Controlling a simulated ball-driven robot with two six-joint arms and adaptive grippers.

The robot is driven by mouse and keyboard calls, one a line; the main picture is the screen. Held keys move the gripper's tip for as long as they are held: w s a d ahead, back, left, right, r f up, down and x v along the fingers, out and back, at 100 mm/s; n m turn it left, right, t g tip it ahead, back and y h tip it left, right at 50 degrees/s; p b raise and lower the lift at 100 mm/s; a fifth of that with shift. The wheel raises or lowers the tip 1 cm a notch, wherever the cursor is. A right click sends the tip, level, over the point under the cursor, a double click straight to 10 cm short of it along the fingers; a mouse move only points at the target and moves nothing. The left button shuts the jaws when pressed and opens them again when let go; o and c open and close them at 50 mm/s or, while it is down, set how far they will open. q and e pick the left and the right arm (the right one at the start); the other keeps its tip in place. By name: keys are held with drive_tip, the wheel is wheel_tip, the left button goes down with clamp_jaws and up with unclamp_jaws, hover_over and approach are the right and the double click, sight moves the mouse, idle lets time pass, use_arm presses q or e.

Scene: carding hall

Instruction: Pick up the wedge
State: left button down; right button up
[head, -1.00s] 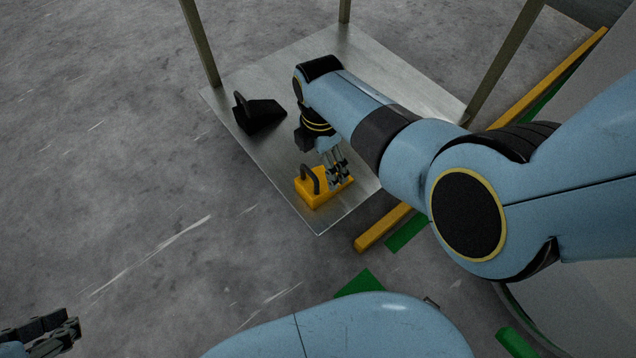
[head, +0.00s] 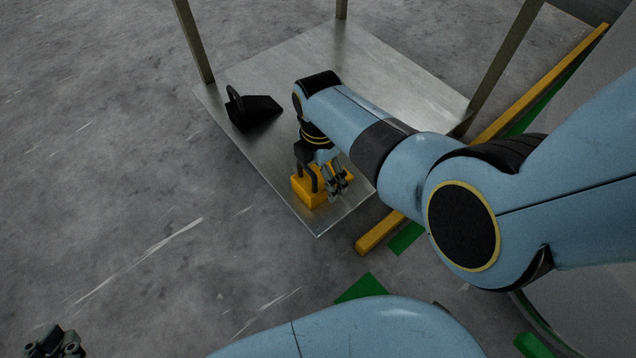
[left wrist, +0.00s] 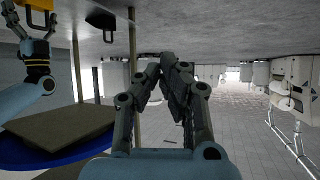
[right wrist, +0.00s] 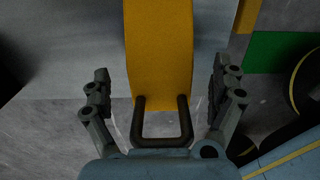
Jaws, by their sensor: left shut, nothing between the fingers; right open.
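A yellow wedge (head: 308,189) with a dark loop handle sits near the front corner of a metal plate. It also shows in the right wrist view (right wrist: 160,45), with its handle between my open fingers, and partly at the top of the left wrist view (left wrist: 37,4). My right gripper (head: 337,186) is open close beside it; its fingers (right wrist: 160,85) flank the wedge with gaps on both sides. A black wedge (head: 258,113) with a similar handle lies farther back on the plate. My left gripper (head: 58,342) is shut and empty, away from the plate; its fingertips meet in the left wrist view (left wrist: 166,62).
The metal plate (head: 405,75) has posts (head: 194,40) at its corners. A yellow bar (head: 375,236) and green floor marks (head: 407,238) lie to its right. The concrete floor (head: 120,180) at left is clear.

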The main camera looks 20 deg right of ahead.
wheel_tip(320, 180, down, 3)
drive_tip(key=shift+r+b, duration=0.2)
drive_tip(key=shift+b, duration=0.65)
use_arm(q)
drive_tip(key=w+d+r+m+t+h, duration=0.1)
drive_tip(key=w+r+t, duration=0.5)
drive_tip(key=w+r, duration=0.2)
wheel_tip(320, 180, up, 2)
drive_tip(key=shift+r, duration=0.2)
drive_tip(key=shift+w+d, duration=0.1)
use_arm(e)
drive_tip(key=shift+c, duration=0.4)
drive_tip(key=c, duration=1.5)
use_arm(q)
drive_tip(key=shift+f, duration=0.1)
use_arm(e)
drive_tip(key=shift+r, duration=0.15)
